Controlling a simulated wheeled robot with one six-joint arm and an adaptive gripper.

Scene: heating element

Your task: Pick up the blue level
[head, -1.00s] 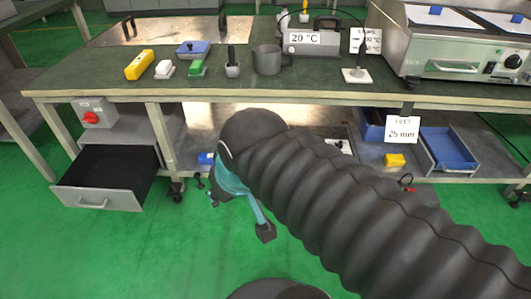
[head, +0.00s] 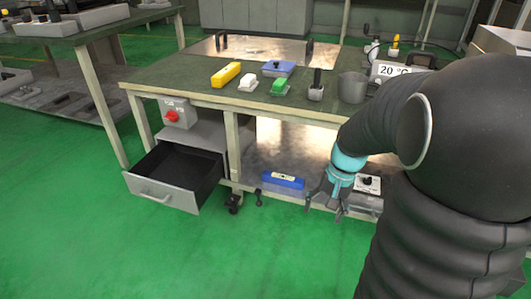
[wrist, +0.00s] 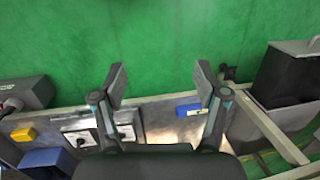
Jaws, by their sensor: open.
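The blue level (head: 283,181) lies on the lower shelf under the workbench, near its front edge, between the drawer unit and my gripper. My gripper (head: 326,204) is open and empty, pointing down in front of the shelf, just right of the level in the head view. In the wrist view, the level (wrist: 188,110) shows small beyond the right finger, partly covered by it. The open fingers (wrist: 160,82) stand wide apart with green floor between them. They do not touch the level.
An open, empty drawer (head: 177,180) juts out left of the level. A bench leg and caster (head: 234,203) stand between them. A grey box with a black knob (head: 368,184) sits on the shelf to the right. The tabletop (head: 180,75) is above the shelf. Green floor in front is clear.

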